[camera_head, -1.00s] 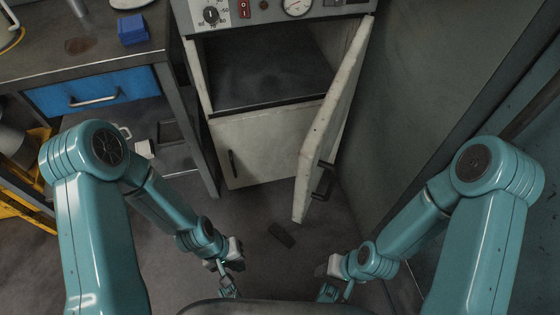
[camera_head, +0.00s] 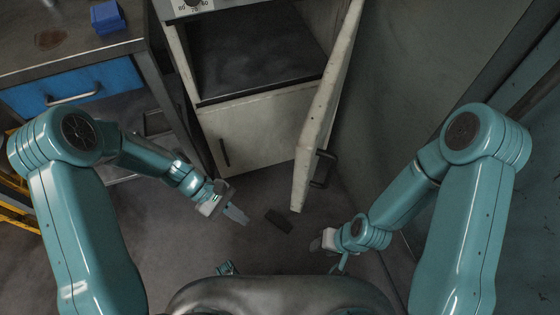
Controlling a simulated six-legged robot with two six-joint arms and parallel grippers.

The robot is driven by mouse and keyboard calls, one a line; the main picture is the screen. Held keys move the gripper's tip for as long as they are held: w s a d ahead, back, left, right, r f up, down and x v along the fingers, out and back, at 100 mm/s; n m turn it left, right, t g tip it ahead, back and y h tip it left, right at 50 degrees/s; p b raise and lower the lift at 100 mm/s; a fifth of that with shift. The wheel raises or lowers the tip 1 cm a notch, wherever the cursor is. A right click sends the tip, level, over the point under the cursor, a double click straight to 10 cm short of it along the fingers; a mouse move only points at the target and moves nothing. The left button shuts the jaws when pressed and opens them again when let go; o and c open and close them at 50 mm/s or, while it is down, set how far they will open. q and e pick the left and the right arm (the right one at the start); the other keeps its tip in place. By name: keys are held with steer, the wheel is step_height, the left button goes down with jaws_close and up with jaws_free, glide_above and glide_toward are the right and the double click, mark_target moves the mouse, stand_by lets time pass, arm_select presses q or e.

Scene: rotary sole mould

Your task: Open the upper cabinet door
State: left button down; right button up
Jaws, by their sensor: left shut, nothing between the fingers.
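The upper cabinet door (camera_head: 320,120) is a worn off-white panel. It stands swung wide open to the right, hinged at the right side of the cabinet, with a dark bar handle (camera_head: 322,169) on its outer face. The upper compartment (camera_head: 255,55) is exposed and looks empty. The lower cabinet door (camera_head: 255,130) is closed. My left gripper (camera_head: 237,215) is shut and empty, in front of and below the lower door, left of the open door and apart from it. My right gripper (camera_head: 316,243) is near the open door's bottom end; its fingers are too small to read.
A workbench with a blue drawer (camera_head: 72,86) and a blue box (camera_head: 107,17) stands at the left. A dark block (camera_head: 279,220) lies on the floor between my grippers. A grey-green wall or panel (camera_head: 430,70) closes off the right, behind the open door.

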arm_select(q)
steer(key=w+a+r+n+g+h, duration=0.1)
steer(key=w+r+h, duration=0.35)
steer(key=r, duration=0.55)
steer(key=w+a+r+n+g+h, duration=0.15)
steer(key=w+r+h, duration=0.3)
steer(key=r, duration=0.45)
steer(key=f+b+x, duration=0.1)
steer(key=b+x, duration=0.2)
steer(key=x, duration=1.1)
steer(key=shift+w+d+y, duration=0.15)
steer(key=shift+y, duration=0.25)
arm_select(e)
step_height(320, 180, down, 3)
steer(key=shift+s+f, duration=0.1)
arm_select(q)
steer(key=shift+d+r+n+t, duration=0.1)
steer(key=shift+n+t, duration=0.15)
steer(key=shift+t, duration=0.2)
arm_select(e)
steer(key=shift+d, duration=0.15)
